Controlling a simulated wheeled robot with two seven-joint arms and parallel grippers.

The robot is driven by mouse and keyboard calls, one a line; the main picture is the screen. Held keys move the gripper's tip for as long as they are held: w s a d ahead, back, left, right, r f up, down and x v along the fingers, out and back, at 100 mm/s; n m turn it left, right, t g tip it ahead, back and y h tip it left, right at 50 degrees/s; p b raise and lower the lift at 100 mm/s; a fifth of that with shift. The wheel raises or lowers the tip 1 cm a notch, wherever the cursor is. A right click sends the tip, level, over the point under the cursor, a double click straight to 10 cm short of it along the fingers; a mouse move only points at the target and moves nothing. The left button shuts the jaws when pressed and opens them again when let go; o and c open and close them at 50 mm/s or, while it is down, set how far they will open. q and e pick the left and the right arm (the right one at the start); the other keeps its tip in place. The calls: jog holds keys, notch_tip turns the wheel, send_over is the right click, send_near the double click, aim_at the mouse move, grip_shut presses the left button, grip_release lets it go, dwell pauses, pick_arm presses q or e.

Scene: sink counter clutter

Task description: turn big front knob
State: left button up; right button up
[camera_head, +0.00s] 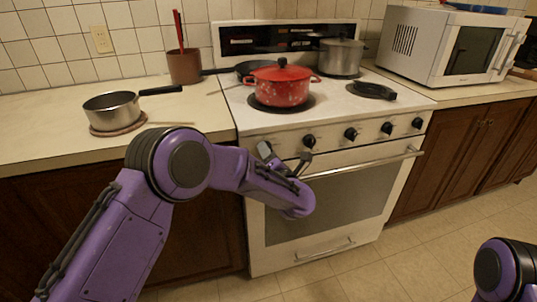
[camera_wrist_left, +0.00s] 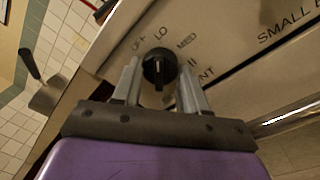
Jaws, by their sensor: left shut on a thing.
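A black round knob (camera_wrist_left: 159,66) with a pale pointer line sits on the white stove panel in the left wrist view. The words OFF, LO, MED and the letters NT show around it. My left gripper (camera_head: 281,157) is at the left end of the stove's front panel. In the left wrist view its two fingers (camera_wrist_left: 159,82) stand on either side of the knob and are shut on it. The pointer line faces toward the gripper's palm. In the head view my left gripper largely hides this knob. My right gripper is out of view.
Several other black knobs (camera_head: 351,133) line the panel to the right, above the oven handle (camera_head: 365,162). A red pot (camera_head: 281,88) and a grey pot (camera_head: 341,56) stand on the stovetop. A saucepan (camera_head: 112,107) is on the left counter, and a microwave (camera_head: 440,45) on the right.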

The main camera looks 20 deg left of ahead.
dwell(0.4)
pick_arm(q)
jog(key=o, duration=1.1)
jog(key=shift+c, duration=0.2)
jog(key=v, duration=1)
jog(key=shift+s+d+b, duration=0.2)
jog(key=shift+d+b, duration=0.05)
jog(key=shift+b, duration=0.15)
